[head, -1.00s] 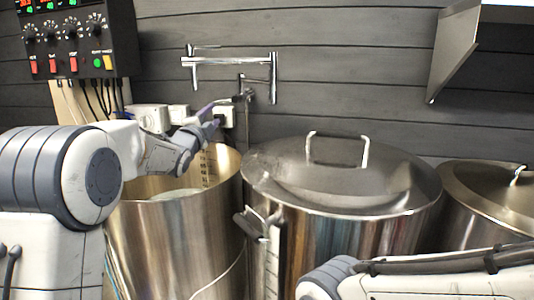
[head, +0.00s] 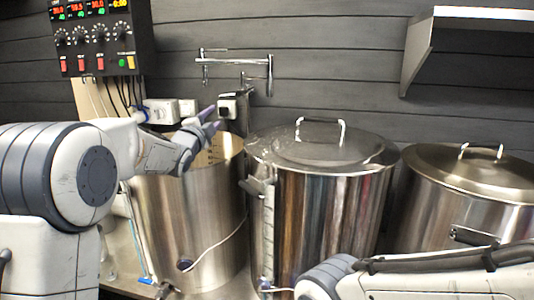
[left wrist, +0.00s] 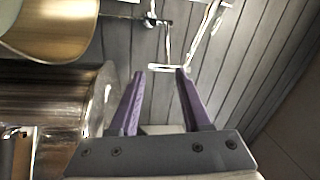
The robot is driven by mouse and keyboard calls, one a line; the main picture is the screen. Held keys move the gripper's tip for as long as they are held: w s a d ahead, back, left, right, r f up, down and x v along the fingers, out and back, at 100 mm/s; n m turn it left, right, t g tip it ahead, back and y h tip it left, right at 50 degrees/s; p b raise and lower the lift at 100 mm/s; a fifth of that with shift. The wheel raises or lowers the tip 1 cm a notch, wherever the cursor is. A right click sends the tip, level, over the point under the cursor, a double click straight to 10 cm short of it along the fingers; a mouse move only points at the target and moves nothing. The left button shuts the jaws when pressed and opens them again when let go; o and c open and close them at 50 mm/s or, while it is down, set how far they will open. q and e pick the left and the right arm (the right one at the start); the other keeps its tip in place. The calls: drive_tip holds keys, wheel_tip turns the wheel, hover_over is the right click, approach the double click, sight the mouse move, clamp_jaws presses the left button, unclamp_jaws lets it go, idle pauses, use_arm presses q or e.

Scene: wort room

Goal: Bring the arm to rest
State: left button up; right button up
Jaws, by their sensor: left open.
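My left gripper (head: 211,120) comes in from the left in the head view, above the rim of the open steel pot (head: 190,225). In the left wrist view its two purple fingers (left wrist: 160,72) stand apart with nothing between them. A forearm of mine crosses the bottom right of the head view, and its gripper is out of the picture.
A lidded steel pot (head: 325,215) stands in the middle, and another lidded pot (head: 470,200) stands to its right. A control box (head: 100,38), a folding wall tap (head: 240,66) and a metal shelf (head: 470,18) are on the dark plank wall.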

use_arm(q)
drive_tip(key=s+d+f+n+g+p, duration=0.25)
drive_tip(key=s+d+f+g, duration=0.35)
drive_tip(key=s, duration=0.4)
drive_tip(key=s+d+f+n+g+p, duration=0.2)
drive_tip(key=s+d+f+n+g, duration=0.2)
drive_tip(key=s+d+f, duration=0.4)
drive_tip(key=s+a+f+n+g+p, duration=0.1)
drive_tip(key=s+f+g, duration=0.1)
drive_tip(key=s, duration=0.9)
drive_tip(key=s+a+f+n+g+y+p, duration=0.1)
drive_tip(key=s+g, duration=0.3)
drive_tip(key=s, duration=0.6)
drive_tip(key=s+a+f+n+g+y+p, duration=0.1)
drive_tip(key=s+f+g+p, duration=0.1)
drive_tip(key=s, duration=0.9)
drive_tip(key=shift+s+a+f+n+g, duration=0.2)
drive_tip(key=shift+s+f+n+g, duration=0.15)
drive_tip(key=shift+f+g, duration=0.3)
drive_tip(key=shift+r, duration=0.1)
